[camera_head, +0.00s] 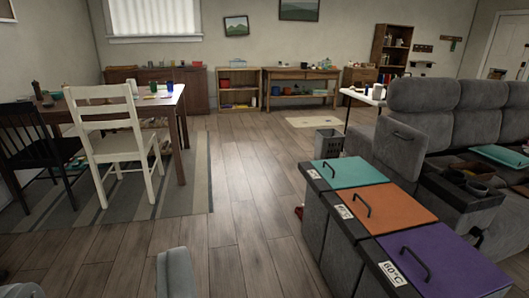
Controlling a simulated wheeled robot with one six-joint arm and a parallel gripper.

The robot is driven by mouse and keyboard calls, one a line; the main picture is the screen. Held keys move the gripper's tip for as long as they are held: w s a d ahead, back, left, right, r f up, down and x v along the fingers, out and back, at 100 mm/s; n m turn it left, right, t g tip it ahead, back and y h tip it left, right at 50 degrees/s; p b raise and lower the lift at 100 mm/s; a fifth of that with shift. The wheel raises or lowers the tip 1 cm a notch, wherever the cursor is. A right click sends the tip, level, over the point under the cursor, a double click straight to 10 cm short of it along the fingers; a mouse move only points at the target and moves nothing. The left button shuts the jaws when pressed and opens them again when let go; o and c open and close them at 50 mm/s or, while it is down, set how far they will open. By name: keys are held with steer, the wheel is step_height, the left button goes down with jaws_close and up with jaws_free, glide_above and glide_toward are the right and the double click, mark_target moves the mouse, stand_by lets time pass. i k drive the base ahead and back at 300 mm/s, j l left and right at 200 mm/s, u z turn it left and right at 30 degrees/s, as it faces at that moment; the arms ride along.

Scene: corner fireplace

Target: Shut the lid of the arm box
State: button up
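The arm box (458,205) is the dark grey arm of the sofa at the right, with an open top. Its lid (398,152) appears to be the grey padded panel with a dark handle, standing raised at the box's left end. Small dark and reddish items show inside the opening. The box's lower front is partly hidden behind the coloured-lid bins.
A row of bins with teal (350,173), orange (393,207) and purple (440,262) lids stands in front of the arm box. A grey basket (329,143) is behind them. A white chair (112,135) and table are left. Wooden floor (245,190) between is clear. A grey shape (175,273) rises at the bottom.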

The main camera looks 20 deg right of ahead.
mark_target(402, 147)
steer(key=i+z, duration=0.25)
steer(key=z, duration=0.2)
steer(key=i+j+z, duration=0.1)
steer(key=i+z, duration=0.15)
steer(key=z, duration=0.2)
steer(key=i+j+z, duration=0.15)
steer(key=z, duration=0.3)
steer(key=i+j+z, duration=0.3)
steer(key=z, duration=0.15)
